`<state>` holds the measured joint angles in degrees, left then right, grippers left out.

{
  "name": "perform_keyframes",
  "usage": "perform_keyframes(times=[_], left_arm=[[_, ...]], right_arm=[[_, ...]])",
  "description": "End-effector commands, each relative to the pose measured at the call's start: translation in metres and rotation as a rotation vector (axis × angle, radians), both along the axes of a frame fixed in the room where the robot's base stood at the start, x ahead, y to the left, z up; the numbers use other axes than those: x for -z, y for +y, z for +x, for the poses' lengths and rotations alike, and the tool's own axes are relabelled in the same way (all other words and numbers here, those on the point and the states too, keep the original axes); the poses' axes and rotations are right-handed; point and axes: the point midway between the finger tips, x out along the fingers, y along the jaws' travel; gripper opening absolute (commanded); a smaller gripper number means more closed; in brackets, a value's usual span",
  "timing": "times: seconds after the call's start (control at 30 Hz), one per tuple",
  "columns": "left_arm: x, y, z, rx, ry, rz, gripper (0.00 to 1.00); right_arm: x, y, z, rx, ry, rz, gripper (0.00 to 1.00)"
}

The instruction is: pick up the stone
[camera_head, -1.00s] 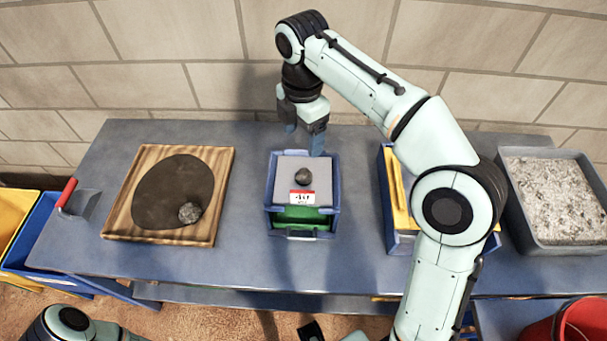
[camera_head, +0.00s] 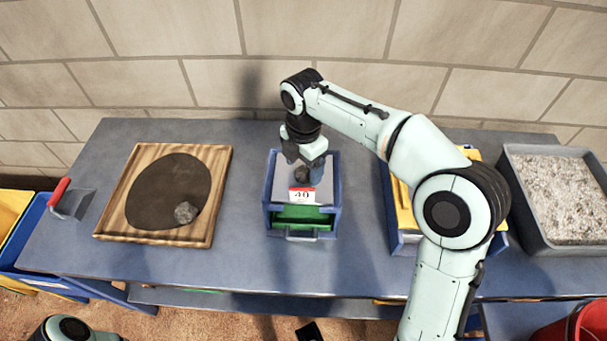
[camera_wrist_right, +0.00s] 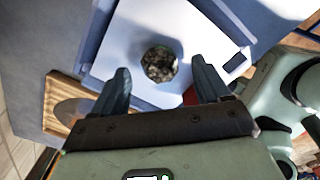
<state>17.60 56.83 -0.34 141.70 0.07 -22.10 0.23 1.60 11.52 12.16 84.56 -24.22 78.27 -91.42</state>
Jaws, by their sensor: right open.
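A dark grey stone (camera_head: 301,174) lies on the pale top plate of a blue box (camera_head: 335,190) that bears a "40" label. It also shows in the right wrist view (camera_wrist_right: 160,64). My right gripper (camera_head: 304,164) is over the box, pointing down, with its fingers partly covering the stone in the head view. In the wrist view my open right gripper (camera_wrist_right: 163,77) has one finger to each side of the stone, with gaps on both sides. A second, grey stone (camera_head: 186,212) lies on a dark round patch in a wooden tray (camera_head: 155,237). My left gripper is out of view.
A red-handled trowel (camera_head: 70,200) lies at the table's left end. Right of the box stand a blue bin with yellow contents (camera_head: 398,205) and a grey tub of gravel (camera_head: 545,249). A red bucket (camera_head: 575,328) is at lower right. The table (camera_head: 245,225) is clear beside the box.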

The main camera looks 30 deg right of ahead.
Motion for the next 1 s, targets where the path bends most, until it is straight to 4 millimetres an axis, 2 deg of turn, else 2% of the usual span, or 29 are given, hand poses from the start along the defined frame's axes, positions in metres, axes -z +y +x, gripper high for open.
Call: perform_keyframes(times=[0.1, 0.33, 0.5, 0.53, 0.57, 0.6, 0.87, 1.0], left_arm=[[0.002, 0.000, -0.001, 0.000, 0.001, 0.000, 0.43], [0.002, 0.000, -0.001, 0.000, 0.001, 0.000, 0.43], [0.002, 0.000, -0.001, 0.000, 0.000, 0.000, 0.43], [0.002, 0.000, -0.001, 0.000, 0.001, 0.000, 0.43], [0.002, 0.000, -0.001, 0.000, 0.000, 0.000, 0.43], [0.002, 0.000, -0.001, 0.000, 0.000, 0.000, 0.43], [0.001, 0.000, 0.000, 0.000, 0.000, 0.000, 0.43], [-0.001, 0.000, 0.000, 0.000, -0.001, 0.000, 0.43]], right_arm=[[0.009, 0.000, 0.000, 0.001, 0.000, 0.000, 0.76], [0.009, 0.000, 0.000, 0.001, 0.000, 0.000, 0.76], [0.009, 0.000, 0.000, 0.001, 0.000, 0.000, 0.20], [0.009, 0.000, 0.000, 0.001, 0.000, 0.000, 0.12], [0.009, 0.000, 0.000, 0.001, 0.000, 0.000, 0.12], [0.009, 0.000, 0.000, 0.001, -0.001, 0.000, 0.07], [0.007, 0.000, 0.000, 0.001, -0.002, 0.000, 0.07], [-0.004, 0.000, 0.001, 0.000, -0.003, 0.000, 0.07]])
